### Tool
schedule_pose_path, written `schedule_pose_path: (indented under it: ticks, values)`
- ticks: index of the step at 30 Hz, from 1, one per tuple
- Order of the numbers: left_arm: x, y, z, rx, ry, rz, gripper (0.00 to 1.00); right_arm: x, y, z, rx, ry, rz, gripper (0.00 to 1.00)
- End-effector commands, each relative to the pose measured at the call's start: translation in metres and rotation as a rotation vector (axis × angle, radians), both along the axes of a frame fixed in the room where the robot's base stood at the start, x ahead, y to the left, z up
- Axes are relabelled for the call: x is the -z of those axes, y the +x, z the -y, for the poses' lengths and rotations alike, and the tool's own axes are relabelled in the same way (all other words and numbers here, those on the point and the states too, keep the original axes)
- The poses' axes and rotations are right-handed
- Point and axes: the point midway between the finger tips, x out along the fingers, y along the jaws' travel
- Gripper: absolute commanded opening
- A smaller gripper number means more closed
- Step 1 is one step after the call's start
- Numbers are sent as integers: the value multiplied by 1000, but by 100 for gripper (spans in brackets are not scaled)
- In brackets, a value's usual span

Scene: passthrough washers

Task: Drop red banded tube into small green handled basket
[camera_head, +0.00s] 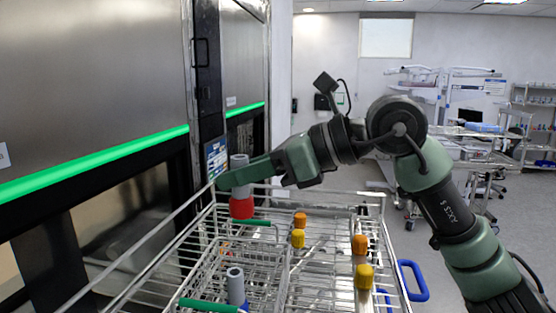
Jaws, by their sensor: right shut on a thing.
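My right gripper (238,178) is shut on the red banded tube (241,207), a grey tube with a wide red band low down. It holds the tube upright at the back left of the wire rack. The small green handled basket (222,272) is a wire basket at the front left of the rack. One green handle shows just below the red band and another at the bottom edge of the view. The tube appears above the far end of this basket; its exact height is hard to tell. My left gripper is not in view.
A grey tube with blue near its base (235,285) stands near the front green handle. Yellow and orange capped items (364,277) stand in the right part of the wire rack (345,193). A blue handle (415,281) is at right. Steel washers (90,90) with green light strips line the left.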

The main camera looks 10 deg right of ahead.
Motion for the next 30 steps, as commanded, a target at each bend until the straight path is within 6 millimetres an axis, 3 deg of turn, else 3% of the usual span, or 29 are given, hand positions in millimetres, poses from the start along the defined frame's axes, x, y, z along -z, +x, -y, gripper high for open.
schedule_pose_path:
  ticks: [3, 7, 12, 18, 25, 26, 27, 28, 30]
  values:
    - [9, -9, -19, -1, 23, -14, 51, 13, 1, 1, 2, 0, -2, 0]
    - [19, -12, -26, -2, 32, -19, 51, 27, 1, 1, 2, 0, -3, 0]
    - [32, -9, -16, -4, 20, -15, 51, 47, 1, 1, 3, -1, -1, 0]
    - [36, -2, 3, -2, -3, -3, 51, 58, 1, 1, 3, 0, 0, 0]
    - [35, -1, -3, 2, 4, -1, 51, 57, 1, 2, 4, 0, -1, 0]
    - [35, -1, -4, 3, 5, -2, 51, 57, 1, 2, 4, 0, -1, 34]
    - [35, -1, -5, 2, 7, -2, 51, 57, 1, 2, 4, 0, -1, 45]
    - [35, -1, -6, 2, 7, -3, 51, 57, 1, 2, 4, 0, -1, 51]
    - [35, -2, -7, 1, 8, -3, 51, 57, 1, 2, 4, -1, -1, 51]
